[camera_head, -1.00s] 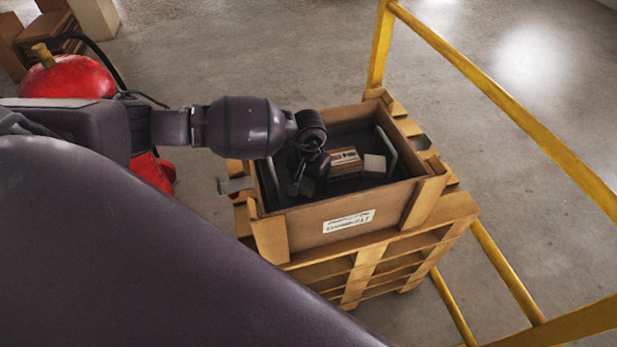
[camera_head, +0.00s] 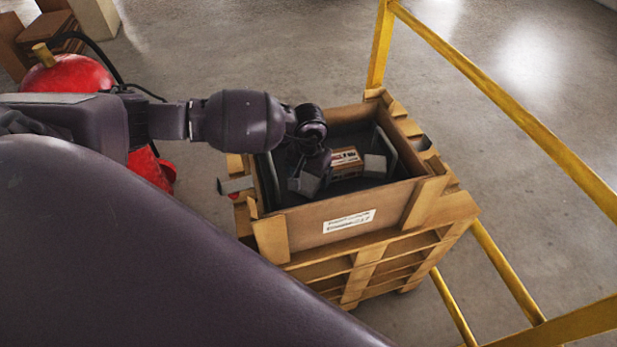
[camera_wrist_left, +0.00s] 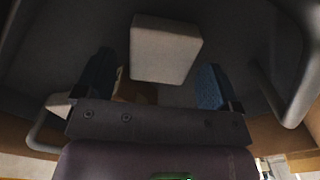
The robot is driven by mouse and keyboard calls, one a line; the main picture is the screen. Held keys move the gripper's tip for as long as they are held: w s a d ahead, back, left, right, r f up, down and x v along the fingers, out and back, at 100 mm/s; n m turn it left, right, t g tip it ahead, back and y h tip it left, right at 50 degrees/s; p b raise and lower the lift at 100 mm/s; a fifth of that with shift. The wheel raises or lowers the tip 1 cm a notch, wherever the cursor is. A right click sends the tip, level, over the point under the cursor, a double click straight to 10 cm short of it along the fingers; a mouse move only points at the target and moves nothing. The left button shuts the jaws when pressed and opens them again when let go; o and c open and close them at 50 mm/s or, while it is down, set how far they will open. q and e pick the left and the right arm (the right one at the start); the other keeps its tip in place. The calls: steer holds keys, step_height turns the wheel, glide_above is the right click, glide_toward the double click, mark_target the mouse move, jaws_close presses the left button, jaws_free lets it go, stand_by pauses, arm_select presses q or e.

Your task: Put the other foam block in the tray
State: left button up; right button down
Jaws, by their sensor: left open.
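The dark tray (camera_head: 283,160) sits inside a wooden crate. I cannot tell which block that is. My right gripper is not in view.
A brown box with a white label (camera_head: 345,158) lies in the tray between the blocks. The wooden crate (camera_head: 290,225) has raised walls and stands on stacked pallets (camera_head: 350,275). A yellow rail (camera_head: 500,100) runs along the right. A red extinguisher (camera_head: 70,78) stands at left.

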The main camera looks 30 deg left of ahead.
mark_target(309, 178)
arm_select(q)
step_height(309, 178, up, 11)
steer(key=shift+f, duration=0.2)
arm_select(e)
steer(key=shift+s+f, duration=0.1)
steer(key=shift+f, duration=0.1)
arm_select(q)
steer(key=shift+d+f, duration=0.1)
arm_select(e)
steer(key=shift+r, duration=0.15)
